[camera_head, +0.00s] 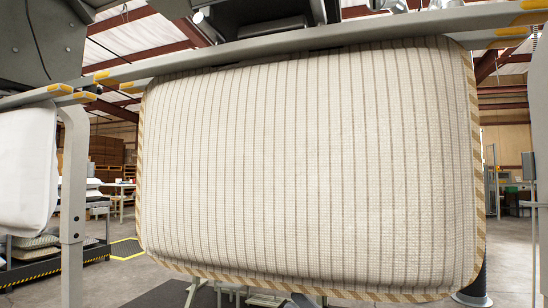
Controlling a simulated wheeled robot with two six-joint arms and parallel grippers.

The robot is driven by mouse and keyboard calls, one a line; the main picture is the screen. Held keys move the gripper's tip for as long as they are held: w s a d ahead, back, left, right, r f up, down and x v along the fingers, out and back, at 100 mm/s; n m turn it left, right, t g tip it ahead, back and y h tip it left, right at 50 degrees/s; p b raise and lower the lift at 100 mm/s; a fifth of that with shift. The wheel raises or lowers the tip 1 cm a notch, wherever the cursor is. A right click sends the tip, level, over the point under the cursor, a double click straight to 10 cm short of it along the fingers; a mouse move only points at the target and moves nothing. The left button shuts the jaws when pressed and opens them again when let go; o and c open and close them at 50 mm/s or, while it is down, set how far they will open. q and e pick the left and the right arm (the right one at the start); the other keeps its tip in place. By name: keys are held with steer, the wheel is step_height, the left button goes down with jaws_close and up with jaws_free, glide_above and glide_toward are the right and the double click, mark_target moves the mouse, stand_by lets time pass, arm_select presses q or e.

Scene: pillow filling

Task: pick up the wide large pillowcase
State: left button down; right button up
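A wide, large pillowcase (310,170), cream with thin brown stripes and a tan-striped edge, hangs upright in front of me and fills most of the view. It looks full and rounded. Its top edge meets a grey metal rail (290,47); how it is held there cannot be seen. Neither of my grippers shows in this view.
A plain white pillow or pillowcase (25,165) hangs at the left edge, beside a grey upright post (73,205). Grey machine parts (45,40) are overhead. A dark round base (474,290) stands at the lower right. Shelves and tables are far behind.

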mark_target(281, 287)
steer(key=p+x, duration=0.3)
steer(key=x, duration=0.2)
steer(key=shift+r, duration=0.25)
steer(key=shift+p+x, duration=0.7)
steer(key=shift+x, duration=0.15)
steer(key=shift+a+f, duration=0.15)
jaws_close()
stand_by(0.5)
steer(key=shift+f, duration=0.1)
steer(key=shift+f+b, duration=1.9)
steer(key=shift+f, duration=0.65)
